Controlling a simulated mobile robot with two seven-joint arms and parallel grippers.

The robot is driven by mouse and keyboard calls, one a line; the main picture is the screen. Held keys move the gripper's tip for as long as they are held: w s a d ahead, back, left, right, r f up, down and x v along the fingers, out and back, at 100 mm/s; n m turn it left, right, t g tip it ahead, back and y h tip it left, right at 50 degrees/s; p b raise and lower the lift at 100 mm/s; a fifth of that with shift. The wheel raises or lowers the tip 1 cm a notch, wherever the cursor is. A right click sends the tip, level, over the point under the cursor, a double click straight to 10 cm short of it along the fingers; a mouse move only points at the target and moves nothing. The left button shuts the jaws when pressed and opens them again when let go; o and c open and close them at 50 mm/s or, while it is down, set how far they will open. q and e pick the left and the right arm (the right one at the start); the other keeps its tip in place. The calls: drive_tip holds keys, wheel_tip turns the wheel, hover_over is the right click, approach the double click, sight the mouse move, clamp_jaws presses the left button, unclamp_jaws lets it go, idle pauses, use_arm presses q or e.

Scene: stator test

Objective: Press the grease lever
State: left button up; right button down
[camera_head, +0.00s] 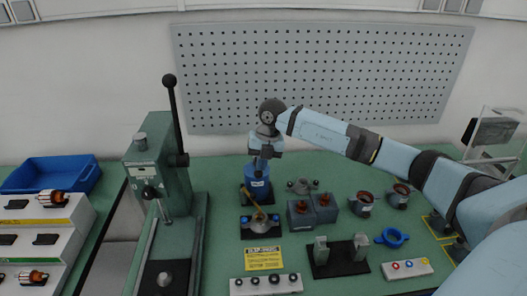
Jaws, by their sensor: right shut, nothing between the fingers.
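My right arm reaches in from the right, and its gripper (261,163) points down at the top of a blue canister (256,188) with a pale label. The gripper is shut with nothing between its fingers. It hides the top of the canister, so I cannot make out a grease lever there or tell whether the fingers touch it. In front of the canister, a dark fixture (260,226) holds a round part with a tan stick leaning up from it. My left gripper is not in view.
A green press (155,165) with a tall black-knobbed lever stands to the left. Dark blocks (301,218) and copper-wound stators (362,203) sit right of the canister. A yellow sign (263,258) and button boxes lie in front. A perforated panel is on the wall behind.

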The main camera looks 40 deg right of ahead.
drive_tip(key=shift+f, duration=0.15)
drive_tip(key=shift+f, duration=0.1)
drive_tip(key=shift+t+h, duration=0.3)
drive_tip(key=shift+t, duration=0.3)
drive_tip(key=f+b, duration=0.1)
drive_tip(key=s+f+b, duration=0.1)
drive_tip(key=f+b, duration=0.1)
drive_tip(key=s+a+f+b, duration=0.1)
drive_tip(key=f, duration=0.1)
drive_tip(key=shift+a+f+b, duration=0.1)
drive_tip(key=shift+f+b, duration=0.1)
drive_tip(key=shift+b, duration=0.15)
